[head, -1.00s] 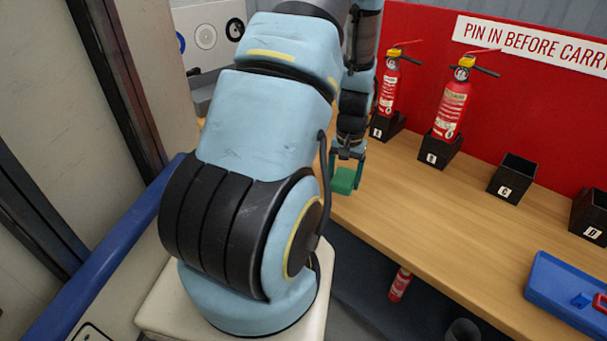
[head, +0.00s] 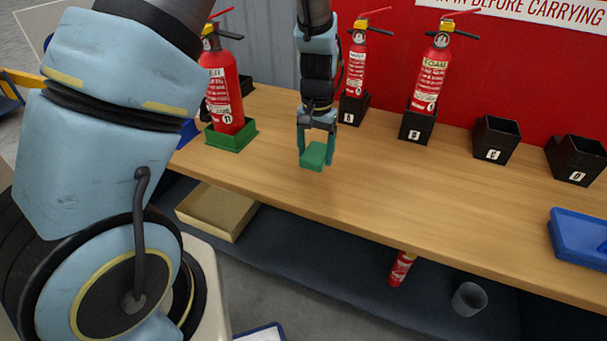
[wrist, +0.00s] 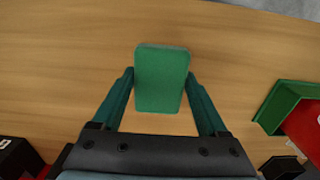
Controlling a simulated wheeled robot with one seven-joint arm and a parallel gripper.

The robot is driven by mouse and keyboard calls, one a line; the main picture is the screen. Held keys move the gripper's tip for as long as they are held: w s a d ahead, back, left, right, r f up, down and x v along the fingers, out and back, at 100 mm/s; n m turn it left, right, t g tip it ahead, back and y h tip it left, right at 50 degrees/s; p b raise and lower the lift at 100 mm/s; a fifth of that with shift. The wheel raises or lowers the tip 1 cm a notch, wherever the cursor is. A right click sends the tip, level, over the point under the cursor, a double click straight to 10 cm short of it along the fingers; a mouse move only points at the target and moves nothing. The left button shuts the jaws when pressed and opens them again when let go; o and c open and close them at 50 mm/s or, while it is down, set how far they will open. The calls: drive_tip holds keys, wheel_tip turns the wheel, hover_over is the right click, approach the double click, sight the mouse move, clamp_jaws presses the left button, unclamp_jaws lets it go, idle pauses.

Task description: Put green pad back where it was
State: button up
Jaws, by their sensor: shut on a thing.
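The green pad (head: 313,157) is a small flat block held between the fingertips of my gripper (head: 316,161). In the wrist view the pad (wrist: 161,78) lies between the two green fingers, which are shut on it. I hold it over the wooden bench top; the height of the gap below it is hard to tell. Left of my gripper, a red extinguisher (head: 222,88) stands in a green tray (head: 231,139). The tray's corner shows at the right in the wrist view (wrist: 283,105).
Black holders stand along the red back panel. Two hold extinguishers (head: 356,70) (head: 430,78); two are empty (head: 495,138) (head: 578,160). A blue tray (head: 580,238) lies at the right. Below are a tan box (head: 217,211), a small extinguisher (head: 401,269) and a grey cup (head: 468,299). The middle bench top is clear.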

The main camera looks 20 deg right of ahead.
sight(314, 183)
drive_tip(key=shift+f+p, duration=0.65)
drive_tip(key=shift+f, duration=2.95)
drive_tip(key=shift+f, duration=0.1)
drive_tip(key=o, duration=1.2)
wheel_tip(314, 183, up, 12)
drive_tip(key=b, duration=0.2)
drive_tip(key=shift+b, duration=0.3)
drive_tip(key=s+a+r+n, duration=0.1)
drive_tip(key=a+r+n, duration=0.1)
drive_tip(key=a, duration=0.8)
drive_tip(key=s+a+r+n+t, duration=0.1)
drive_tip(key=a+r+n, duration=0.2)
drive_tip(key=a, duration=0.7)
drive_tip(key=s+a+r+n, duration=0.1)
drive_tip(key=a+r+n, duration=0.1)
drive_tip(key=a, duration=0.7)
drive_tip(key=shift+s+a+r+t, duration=0.2)
drive_tip(key=shift+s+a+t, duration=0.1)
drive_tip(key=shift+a, duration=0.1)
